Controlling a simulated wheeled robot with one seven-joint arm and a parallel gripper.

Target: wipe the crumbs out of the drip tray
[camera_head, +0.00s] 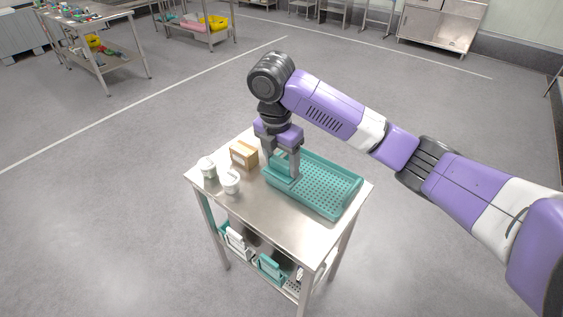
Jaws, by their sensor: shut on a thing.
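The drip tray (340,207) is teal with a perforated floor and a raised rim. It lies on the right part of a small steel cart top. My gripper (281,172) points down at the tray's left end. Its jaws are apart by some width and closed on a teal thing low between the fingers. This thing blends with the tray, and I cannot make out its shape or whether it touches the floor. Crumbs are too small to tell at this distance. My gripper and forearm hide part of the tray's far left side.
A small cardboard box (243,155) and two white containers, one at the left (208,167) and one nearer (230,182), stand left of the tray. The cart top (287,226) is bare in front. Teal baskets (271,268) sit on the lower shelf.

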